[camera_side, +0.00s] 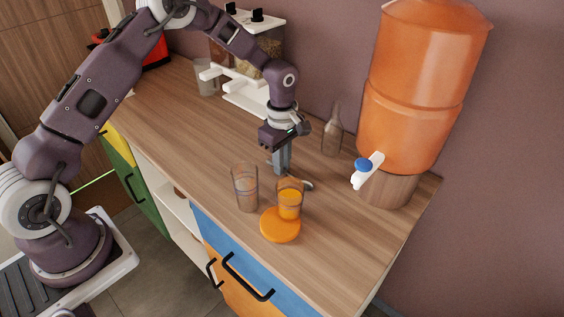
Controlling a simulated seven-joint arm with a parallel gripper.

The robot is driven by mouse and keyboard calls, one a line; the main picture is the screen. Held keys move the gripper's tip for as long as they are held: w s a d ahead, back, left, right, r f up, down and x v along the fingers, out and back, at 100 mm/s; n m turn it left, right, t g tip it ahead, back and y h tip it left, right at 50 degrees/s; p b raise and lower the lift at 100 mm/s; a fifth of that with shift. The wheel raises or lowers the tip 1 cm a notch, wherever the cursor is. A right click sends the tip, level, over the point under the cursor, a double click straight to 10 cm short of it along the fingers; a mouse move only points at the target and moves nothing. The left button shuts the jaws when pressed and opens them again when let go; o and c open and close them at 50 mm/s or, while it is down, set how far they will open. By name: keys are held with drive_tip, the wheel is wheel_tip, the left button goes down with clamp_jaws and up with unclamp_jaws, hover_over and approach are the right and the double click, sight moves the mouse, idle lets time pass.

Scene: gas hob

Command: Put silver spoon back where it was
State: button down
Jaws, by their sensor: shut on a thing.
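The silver spoon (305,185) shows only in part, as a small grey shape low at the counter, just right of my gripper's fingertips. My gripper (283,172) points down, close to the counter top, and is shut on the spoon. The rest of the spoon is hidden by the fingers and the glass in front. I cannot tell whether the spoon touches the counter.
A glass of orange juice (289,205) stands just in front of my gripper, at the back edge of an orange coaster (280,230). An empty glass (245,188) is to its left. A bottle (332,138) and an orange dispenser (415,95) stand behind, right. Wooden counter (350,225) is clear at front right.

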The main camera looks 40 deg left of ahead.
drive_tip(key=shift+f, duration=0.1)
drive_tip(key=c, duration=1.5)
unclamp_jaws()
drive_tip(key=shift+o, duration=0.2)
drive_tip(key=s+r+m+t, duration=0.1)
drive_tip(key=s+r+m, duration=0.25)
drive_tip(key=r, duration=1.55)
drive_tip(key=s+r+m+t, duration=0.2)
drive_tip(key=s+r+m, duration=0.3)
drive_tip(key=s+r, duration=0.4)
drive_tip(key=s+f+m+t, duration=0.1)
drive_tip(key=s+m, duration=0.8)
drive_tip(key=s, duration=1)
drive_tip(key=shift+d+f+t, duration=0.15)
drive_tip(key=shift+f+t, duration=0.15)
drive_tip(key=shift+t, duration=0.5)
